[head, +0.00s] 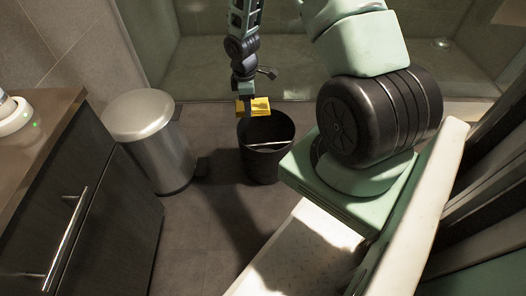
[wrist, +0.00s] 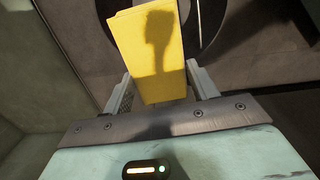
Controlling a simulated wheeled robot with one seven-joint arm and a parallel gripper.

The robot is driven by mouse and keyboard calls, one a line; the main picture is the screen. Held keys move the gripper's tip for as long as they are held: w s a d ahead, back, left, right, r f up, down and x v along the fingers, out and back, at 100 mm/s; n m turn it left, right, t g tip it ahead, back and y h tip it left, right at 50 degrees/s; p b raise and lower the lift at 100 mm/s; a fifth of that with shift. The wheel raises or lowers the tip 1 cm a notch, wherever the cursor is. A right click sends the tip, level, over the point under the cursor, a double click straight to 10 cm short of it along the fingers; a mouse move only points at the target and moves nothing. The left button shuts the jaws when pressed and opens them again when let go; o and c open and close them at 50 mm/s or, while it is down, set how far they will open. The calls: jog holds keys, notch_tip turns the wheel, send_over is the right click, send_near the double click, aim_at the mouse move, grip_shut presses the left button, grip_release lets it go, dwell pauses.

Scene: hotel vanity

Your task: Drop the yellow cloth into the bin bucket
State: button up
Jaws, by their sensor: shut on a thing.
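The yellow cloth (head: 256,106) hangs in my gripper (head: 246,98), above the far rim of the bin bucket. In the wrist view the folded cloth (wrist: 152,55) sits between the two fingers of my gripper (wrist: 160,92), which is shut on it. The bin bucket (head: 264,165) is black, open at the top, and stands upright on the floor. Its dark round rim (wrist: 208,32) shows partly behind the cloth in the wrist view. A thin pale bar crosses the bucket's mouth in the head view. The bucket's inside is mostly dark.
A silver pedal bin (head: 150,140) with a closed lid stands left of the bucket. A dark vanity cabinet (head: 100,225) with a metal handle is at the left. A glass shower wall (head: 300,75) is behind. Dark tiled floor (head: 195,235) is clear in front.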

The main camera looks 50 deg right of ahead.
aim_at(266, 104)
jog(key=s+d+f+n, duration=0.1)
jog(key=s+d+n, duration=0.1)
jog(key=s+d, duration=0.1)
jog(key=s+d+f+n, duration=0.1)
jog(key=n, duration=0.1)
jog(key=shift+s+d+f+b, duration=0.2)
jog(key=shift+s+f+b, duration=0.1)
jog(key=shift+b, duration=0.1)
notch_tip(266, 104, down, 6)
jog(key=b, duration=0.7)
jog(key=shift+r, duration=0.1)
jog(key=o, duration=1)
jog(key=shift+c, duration=0.2)
notch_tip(266, 104, up, 18)
jog(key=p, duration=1)
jog(key=shift+f, duration=0.25)
